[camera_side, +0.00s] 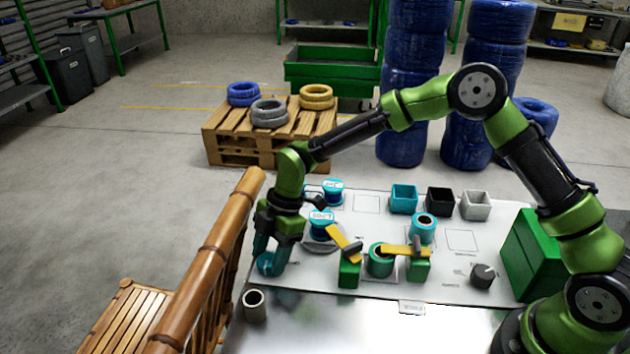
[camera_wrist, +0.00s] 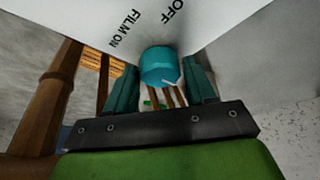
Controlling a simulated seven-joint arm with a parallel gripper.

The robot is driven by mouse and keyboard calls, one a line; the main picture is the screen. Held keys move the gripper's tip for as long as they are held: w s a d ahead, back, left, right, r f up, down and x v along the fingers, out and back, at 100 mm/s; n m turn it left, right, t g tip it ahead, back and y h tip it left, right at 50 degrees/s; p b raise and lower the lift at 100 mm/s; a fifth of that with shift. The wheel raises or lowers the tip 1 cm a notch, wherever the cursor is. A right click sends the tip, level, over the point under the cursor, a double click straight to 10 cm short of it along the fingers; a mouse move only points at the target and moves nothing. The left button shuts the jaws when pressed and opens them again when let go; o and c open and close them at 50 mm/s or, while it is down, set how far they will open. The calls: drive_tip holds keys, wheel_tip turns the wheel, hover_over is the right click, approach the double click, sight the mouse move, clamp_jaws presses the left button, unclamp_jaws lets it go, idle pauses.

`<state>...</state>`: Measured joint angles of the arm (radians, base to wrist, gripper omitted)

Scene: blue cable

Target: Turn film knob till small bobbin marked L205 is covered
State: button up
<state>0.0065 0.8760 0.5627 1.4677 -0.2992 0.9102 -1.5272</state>
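My gripper (camera_side: 268,258) points down at the near left of the white work board. Its two teal fingers stand on either side of the teal film knob (camera_wrist: 160,68), close to it; I cannot tell if they press on it. The words FILM ON and OFF are printed beside the knob in the wrist view. Two blue-wrapped bobbins with white-marked tops stand right of my gripper: a front one (camera_side: 321,222) on a grey disc and a back one (camera_side: 333,189). Their markings are too small to read surely, so I cannot tell which is L205.
Yellow arms on green posts (camera_side: 349,273) and teal rolls (camera_side: 381,262) stand mid-board. Teal, black and white open boxes (camera_side: 475,206) line the back. A grey dial (camera_side: 482,276) and green block (camera_side: 535,250) are right. A wooden railing (camera_side: 205,270) runs close left of my gripper.

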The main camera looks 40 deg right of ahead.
drive_tip(key=c, duration=0.7)
drive_tip(key=shift+o, duration=0.2)
drive_tip(key=shift+m, duration=0.3)
drive_tip(key=m+t, duration=0.1)
drive_tip(key=m, duration=0.2)
drive_tip(key=shift+s+m+t, duration=0.15)
drive_tip(key=shift+m+t, duration=0.15)
drive_tip(key=m+t, duration=0.1)
drive_tip(key=m, duration=0.1)
drive_tip(key=m+t+h, duration=0.1)
drive_tip(key=m, duration=0.2)
drive_tip(key=shift+s+a+r, duration=0.1)
drive_tip(key=shift+s+a, duration=0.05)
drive_tip(key=shift+s, duration=0.05)
drive_tip(key=m, duration=0.2)
drive_tip(key=m+t+h, duration=0.1)
drive_tip(key=m, duration=0.2)
drive_tip(key=shift+a+h, duration=0.15)
drive_tip(key=shift+h, duration=0.15)
drive_tip(key=shift+m+h, duration=0.9)
drive_tip(key=shift+m, duration=1.3)
drive_tip(key=shift+s, duration=0.1)
drive_tip(key=o, duration=1.1)
drive_tip(key=shift+c, duration=0.2)
